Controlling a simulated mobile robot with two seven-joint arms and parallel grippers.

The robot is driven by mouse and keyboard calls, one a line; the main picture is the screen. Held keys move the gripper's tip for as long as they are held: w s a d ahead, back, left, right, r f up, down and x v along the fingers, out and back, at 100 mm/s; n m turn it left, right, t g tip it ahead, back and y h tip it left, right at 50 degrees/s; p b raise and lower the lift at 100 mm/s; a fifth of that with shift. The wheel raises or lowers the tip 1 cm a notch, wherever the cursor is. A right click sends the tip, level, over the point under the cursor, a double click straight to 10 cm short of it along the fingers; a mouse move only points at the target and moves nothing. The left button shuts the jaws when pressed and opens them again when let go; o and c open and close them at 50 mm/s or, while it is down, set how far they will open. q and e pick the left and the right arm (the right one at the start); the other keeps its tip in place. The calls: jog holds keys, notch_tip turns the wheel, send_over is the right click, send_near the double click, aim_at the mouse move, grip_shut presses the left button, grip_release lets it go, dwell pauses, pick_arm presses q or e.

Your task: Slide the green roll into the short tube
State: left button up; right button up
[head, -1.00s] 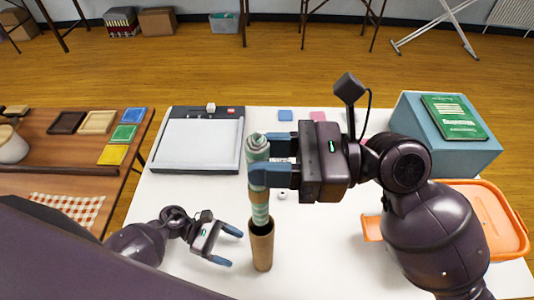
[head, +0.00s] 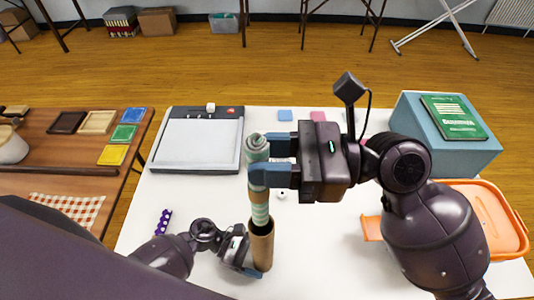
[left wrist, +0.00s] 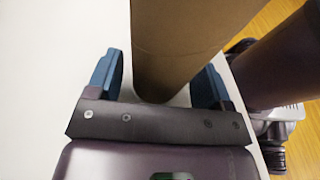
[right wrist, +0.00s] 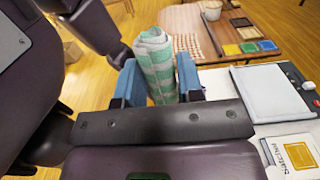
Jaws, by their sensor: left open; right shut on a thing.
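The short tube (head: 261,250), plain brown card, stands upright on the white table below the roll. The roll's lower end is at the tube's mouth; I cannot tell how far inside it is. My left gripper (head: 252,270) is open low at the tube, and the left wrist view shows the tube (left wrist: 185,45) between its fingers.
A paper trimmer (head: 197,143) lies at the table's back left. A blue box (head: 470,150) with a green book (head: 454,117) stands at the back right, an orange bin (head: 490,215) in front of it. A purple dotted strip (head: 162,222) lies left of my left arm.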

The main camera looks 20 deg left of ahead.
pick_arm(q)
jog(key=c, duration=0.6)
pick_arm(e)
send_over(267, 213)
jog(key=w, duration=0.1)
notch_tip(267, 213, down, 7)
dwell(4.8)
jog(key=shift+a+f, duration=0.1)
jog(key=shift+f, duration=3.8)
